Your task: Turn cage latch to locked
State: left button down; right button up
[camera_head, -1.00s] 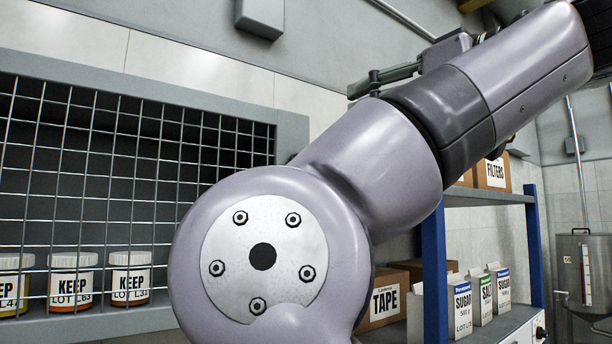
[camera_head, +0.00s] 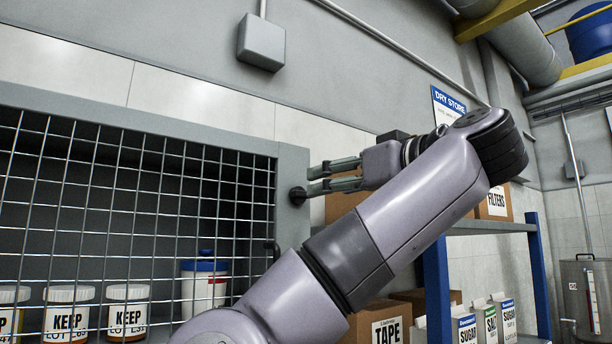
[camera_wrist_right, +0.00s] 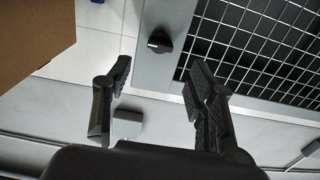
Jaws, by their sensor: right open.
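The cage latch is a round black knob (camera_head: 297,196) on the grey frame at the right edge of the wire-mesh cage (camera_head: 283,165). My right gripper (camera_head: 309,180) comes from the right, its two fingers pointing at the knob, with the tips close to it. In the right wrist view the open fingers (camera_wrist_right: 160,72) are wide apart and empty. The knob (camera_wrist_right: 160,41) lies just beyond the tips, roughly between them, with a small pale mark on it. Whether a finger touches it I cannot tell. My left gripper is not in view.
Behind the mesh stand several KEEP jars (camera_head: 69,316) and a white tub with a blue lid (camera_head: 203,287). Right of the cage, a blue-posted shelf (camera_head: 436,292) holds boxes and cartons. A cardboard box (camera_wrist_right: 35,33) is near the gripper in the right wrist view.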

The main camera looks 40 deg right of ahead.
aim_at(305, 192)
jog(key=w+p, duration=0.1)
jog(key=w, duration=0.1)
jog(key=w+p, duration=0.1)
jog(key=w, duration=0.2)
jog(key=w+d, duration=0.1)
jog(key=w, duration=0.2)
jog(key=shift+w+p, duration=0.25)
jog(key=shift+p, duration=0.15)
jog(key=shift+c, duration=0.6)
jog(key=c, duration=1)
